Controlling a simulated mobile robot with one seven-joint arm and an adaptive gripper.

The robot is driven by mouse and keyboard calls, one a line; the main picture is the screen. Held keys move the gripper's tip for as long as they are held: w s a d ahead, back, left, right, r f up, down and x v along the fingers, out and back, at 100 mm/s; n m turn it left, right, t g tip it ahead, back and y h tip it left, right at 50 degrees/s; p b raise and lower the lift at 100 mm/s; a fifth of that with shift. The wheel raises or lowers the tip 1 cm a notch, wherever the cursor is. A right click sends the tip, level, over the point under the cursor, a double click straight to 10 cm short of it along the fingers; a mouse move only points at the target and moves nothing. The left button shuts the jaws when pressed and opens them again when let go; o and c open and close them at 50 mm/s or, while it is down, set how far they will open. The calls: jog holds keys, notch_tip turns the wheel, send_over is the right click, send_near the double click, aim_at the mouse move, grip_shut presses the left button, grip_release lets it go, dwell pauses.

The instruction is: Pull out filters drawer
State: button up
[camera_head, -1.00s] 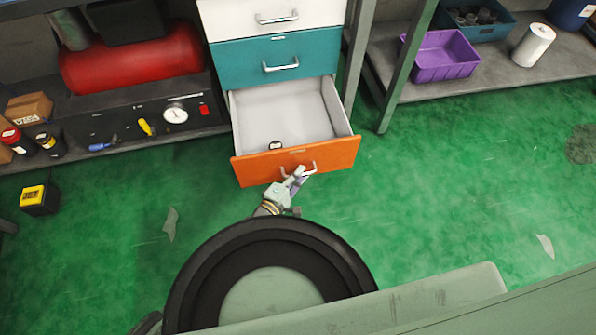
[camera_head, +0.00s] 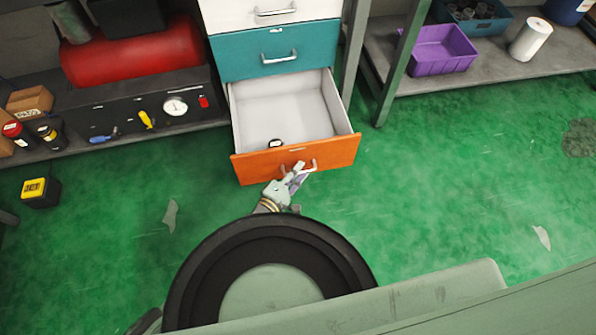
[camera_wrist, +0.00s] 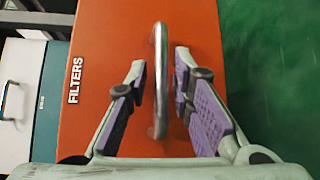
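The filters drawer (camera_head: 345,149) has an orange front with a silver handle and stands well open below a teal drawer (camera_head: 240,62). In the wrist view the orange front (camera_wrist: 110,45) carries the label FILTERS (camera_wrist: 75,80). My gripper (camera_wrist: 161,80) has one purple-padded finger on each side of the handle (camera_wrist: 159,125). Orange shows between each finger and the bar, so the gripper is open around it. In the head view my gripper (camera_head: 294,176) is at the handle.
A shelf at left holds a red tank (camera_head: 130,58), tools and small boxes. A black-and-yellow box (camera_head: 40,192) stands on the floor. A right-hand shelf holds a purple bin (camera_head: 442,52) and a white roll (camera_head: 530,40). The green floor (camera_head: 460,170) is largely clear.

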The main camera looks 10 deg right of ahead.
jog(key=shift+o, duration=0.6)
jog(key=v, duration=1.2)
